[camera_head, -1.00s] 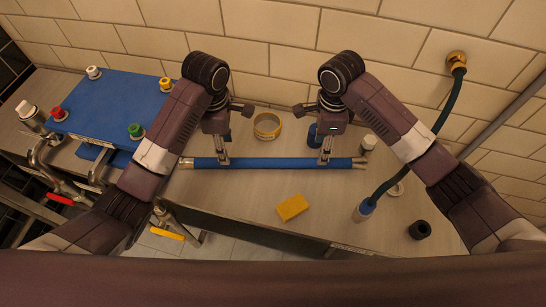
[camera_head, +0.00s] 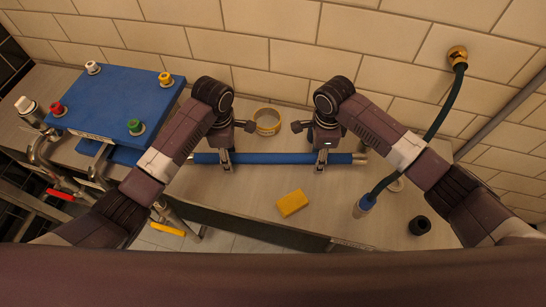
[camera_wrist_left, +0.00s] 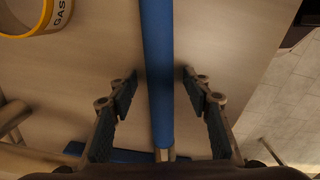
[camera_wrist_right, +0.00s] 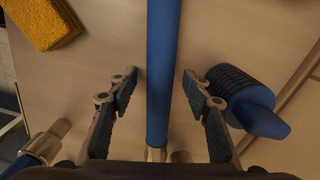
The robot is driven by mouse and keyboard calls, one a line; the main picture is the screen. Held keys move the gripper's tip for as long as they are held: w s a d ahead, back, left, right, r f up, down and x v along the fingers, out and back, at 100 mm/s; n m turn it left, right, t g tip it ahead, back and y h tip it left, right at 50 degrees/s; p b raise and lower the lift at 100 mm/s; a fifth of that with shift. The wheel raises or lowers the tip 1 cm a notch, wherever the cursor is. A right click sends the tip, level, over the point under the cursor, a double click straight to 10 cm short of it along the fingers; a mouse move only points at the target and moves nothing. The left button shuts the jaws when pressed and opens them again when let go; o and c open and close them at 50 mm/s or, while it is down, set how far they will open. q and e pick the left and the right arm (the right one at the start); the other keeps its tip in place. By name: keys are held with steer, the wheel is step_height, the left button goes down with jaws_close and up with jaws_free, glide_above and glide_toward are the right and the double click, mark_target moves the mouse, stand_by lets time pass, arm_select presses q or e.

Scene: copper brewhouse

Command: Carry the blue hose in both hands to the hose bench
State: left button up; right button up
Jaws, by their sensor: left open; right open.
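The blue hose (camera_head: 272,158) lies straight across the pale worktop (camera_head: 330,205), with metal ends. My left gripper (camera_head: 227,162) is over its left part and my right gripper (camera_head: 321,162) over its right part. In the left wrist view, the hose (camera_wrist_left: 157,70) runs between the two open fingers, with a gap on each side. In the right wrist view, the hose (camera_wrist_right: 162,70) also runs between open fingers, apart from both. I cannot tell which surface is the hose bench.
A yellow sponge (camera_head: 292,203) lies in front. A yellow ring (camera_head: 267,122) is behind the hose. A blue ridged nozzle (camera_wrist_right: 246,100) is beside my right fingers. A green hose (camera_head: 445,105) hangs at right; a blue valve board (camera_head: 115,100) is at left.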

arm_select(q)
jaws_close()
arm_select(e)
jaws_close()
arm_select(q)
steer(key=shift+r, duration=0.15)
arm_select(e)
steer(key=shift+r, duration=0.15)
